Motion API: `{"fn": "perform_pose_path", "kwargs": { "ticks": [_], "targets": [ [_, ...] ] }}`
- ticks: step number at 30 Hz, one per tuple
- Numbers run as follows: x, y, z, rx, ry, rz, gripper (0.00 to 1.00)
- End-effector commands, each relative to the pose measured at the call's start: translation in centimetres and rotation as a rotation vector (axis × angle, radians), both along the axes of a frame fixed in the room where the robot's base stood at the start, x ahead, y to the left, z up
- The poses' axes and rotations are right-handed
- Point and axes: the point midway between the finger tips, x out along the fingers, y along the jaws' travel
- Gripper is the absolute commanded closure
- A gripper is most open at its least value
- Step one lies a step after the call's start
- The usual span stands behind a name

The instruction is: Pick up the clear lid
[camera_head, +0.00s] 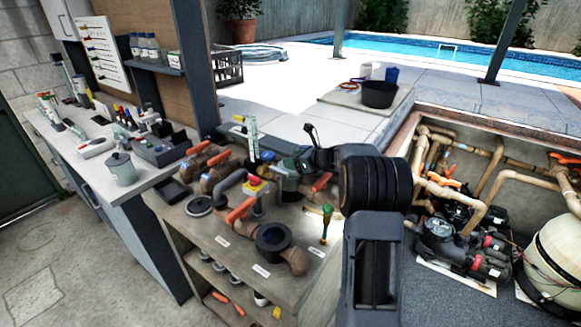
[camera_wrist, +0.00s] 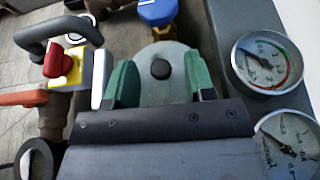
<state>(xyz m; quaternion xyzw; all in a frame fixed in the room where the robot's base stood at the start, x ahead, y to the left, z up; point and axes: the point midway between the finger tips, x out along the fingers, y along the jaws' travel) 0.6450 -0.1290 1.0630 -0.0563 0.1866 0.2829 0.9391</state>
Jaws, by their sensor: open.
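The clear lid, a pale translucent disc (camera_wrist: 150,95) with a dark round knob in its middle, shows in the wrist view. My gripper (camera_wrist: 164,80) is open, with one green finger on each side of the knob and over the lid. I cannot tell whether the fingers touch anything. In the camera_head view my gripper (camera_head: 296,160) is at the back of the pipework bench, and my arm and wrist hide much of the area around the lid.
A red knob on a yellow block (camera_wrist: 62,62) is left of my gripper, and two dial gauges (camera_wrist: 267,62) are at its right. A blue cap (camera_wrist: 157,12) lies beyond the lid. Orange-handled pipes (camera_head: 240,210) crowd the bench (camera_head: 215,243). A green-handled screwdriver (camera_head: 326,222) stands near my arm.

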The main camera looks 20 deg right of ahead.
Motion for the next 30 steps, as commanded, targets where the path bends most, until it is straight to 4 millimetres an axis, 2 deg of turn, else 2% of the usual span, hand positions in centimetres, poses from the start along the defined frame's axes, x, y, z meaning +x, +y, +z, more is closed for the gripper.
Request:
{"fn": "perform_pose_path", "kwargs": {
  "ticks": [2,17,26,30],
  "targets": [
    [-0.02,-0.01,0.0,0.0,0.0,0.0,0.52],
    [-0.03,-0.02,0.01,0.0,0.0,0.0,1.0],
    [-0.02,-0.03,0.15,-0.001,-0.001,0.0,1.0],
    [-0.02,-0.03,0.89,-0.002,-0.002,0.001,1.0]
  ]
}}
